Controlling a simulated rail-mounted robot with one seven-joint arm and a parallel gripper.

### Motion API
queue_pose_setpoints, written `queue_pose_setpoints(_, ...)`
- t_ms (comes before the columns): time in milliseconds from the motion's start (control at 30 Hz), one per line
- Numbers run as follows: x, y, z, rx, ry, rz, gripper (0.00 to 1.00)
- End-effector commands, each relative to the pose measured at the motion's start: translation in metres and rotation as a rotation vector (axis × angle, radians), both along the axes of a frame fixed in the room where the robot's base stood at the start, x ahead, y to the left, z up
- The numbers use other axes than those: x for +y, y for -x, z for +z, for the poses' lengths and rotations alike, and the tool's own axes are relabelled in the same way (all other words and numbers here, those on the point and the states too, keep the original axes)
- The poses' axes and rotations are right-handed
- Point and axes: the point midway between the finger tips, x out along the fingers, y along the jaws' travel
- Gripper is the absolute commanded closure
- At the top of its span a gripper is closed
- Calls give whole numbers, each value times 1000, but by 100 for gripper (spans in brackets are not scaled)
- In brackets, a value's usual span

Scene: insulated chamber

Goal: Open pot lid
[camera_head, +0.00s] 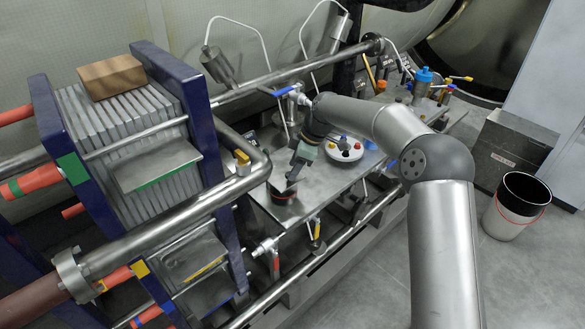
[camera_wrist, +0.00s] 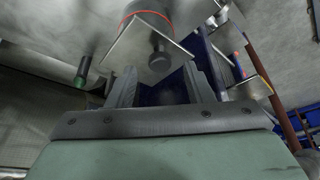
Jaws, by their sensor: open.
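The pot (camera_head: 281,197) is small and dark with a red ring, standing on the metal table below my gripper in the head view. In the wrist view, the pot (camera_wrist: 148,14) shows its red ring behind a square metal plate with a dark round knob (camera_wrist: 159,57). This plate (camera_wrist: 138,46) appears to be the lid; whether it touches the pot is hard to tell. My gripper (camera_wrist: 160,76) is open, its two fingers apart on either side of the knob's line, with the knob just beyond the fingertips. In the head view, my gripper (camera_head: 291,179) is just above the pot, partly hiding it.
A round white dish with coloured knobs (camera_head: 344,148) sits right of my gripper. A plate stack in a blue frame (camera_head: 186,88) and thick steel pipes (camera_head: 190,215) stand left. Bottles (camera_head: 423,82) are at the back right. A white bucket (camera_head: 509,217) stands on the floor.

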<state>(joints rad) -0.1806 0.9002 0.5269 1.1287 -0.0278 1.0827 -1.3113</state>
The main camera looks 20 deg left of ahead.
Motion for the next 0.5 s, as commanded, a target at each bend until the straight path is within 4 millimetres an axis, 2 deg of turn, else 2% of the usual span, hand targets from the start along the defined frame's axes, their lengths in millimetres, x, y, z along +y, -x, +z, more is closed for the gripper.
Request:
queue_pose_setpoints(200, 6, 2, -16, 1, 1, 0, 53)
queue_pose_setpoints(467, 7, 2, -18, 0, 0, 0, 53)
queue_pose_setpoints(500, 7, 2, -18, 0, 0, 0, 56)
